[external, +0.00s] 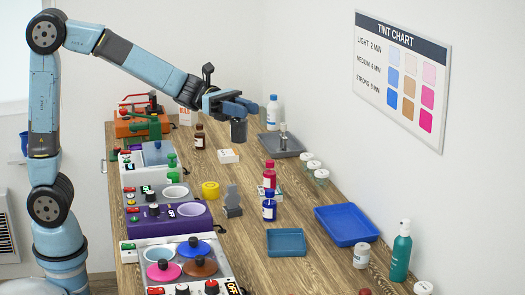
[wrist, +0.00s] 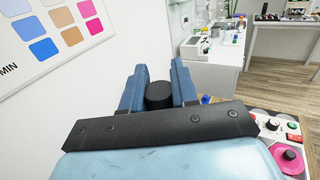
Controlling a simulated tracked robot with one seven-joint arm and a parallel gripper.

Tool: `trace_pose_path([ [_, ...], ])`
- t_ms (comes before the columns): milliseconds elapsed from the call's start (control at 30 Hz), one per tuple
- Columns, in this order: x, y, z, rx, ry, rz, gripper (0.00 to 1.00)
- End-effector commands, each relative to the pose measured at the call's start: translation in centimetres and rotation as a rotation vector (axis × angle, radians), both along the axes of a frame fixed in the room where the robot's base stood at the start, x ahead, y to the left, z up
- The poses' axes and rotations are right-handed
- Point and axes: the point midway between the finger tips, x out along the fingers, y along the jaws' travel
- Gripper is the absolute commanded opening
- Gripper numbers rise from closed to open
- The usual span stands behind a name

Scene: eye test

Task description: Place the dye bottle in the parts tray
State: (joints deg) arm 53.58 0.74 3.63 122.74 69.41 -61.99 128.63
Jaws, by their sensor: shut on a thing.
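My gripper (external: 240,106) is shut on a dark grey cylinder (external: 239,130), held upright above the bench's far half. In the wrist view its black round end (wrist: 159,95) sits between the blue fingers (wrist: 158,88). I cannot tell whether it is the dye bottle. A red bottle (external: 269,177) and a blue bottle (external: 269,208) stand mid-bench, and a brown bottle (external: 199,138) stands left of my gripper. A small teal tray (external: 286,242), a larger blue tray (external: 347,225) and a grey tray (external: 291,149) lie on the bench; which is the parts tray is unclear.
The grey tray holds an upright metallic item. White-lidded jars (external: 314,164), a white bottle (external: 273,112) and a green pump bottle (external: 401,252) stand along the right. Machines with pots (external: 175,193) line the left.

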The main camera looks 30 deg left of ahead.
Motion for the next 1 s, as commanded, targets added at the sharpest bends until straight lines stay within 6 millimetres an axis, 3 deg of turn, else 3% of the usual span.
trace_pose_path([
  [133, -2.5, -0.3, 1.1, -0.002, 0.000, -0.046, 0.00],
  [467, -2.2, -0.3, -6.4, 0.005, 0.006, -0.043, 0.00],
  [800, -2.2, -0.3, -15.2, 0.004, 0.005, -0.041, 0.00],
  [1000, -2.1, -0.3, -17.7, 0.001, 0.002, -0.041, 0.00],
])
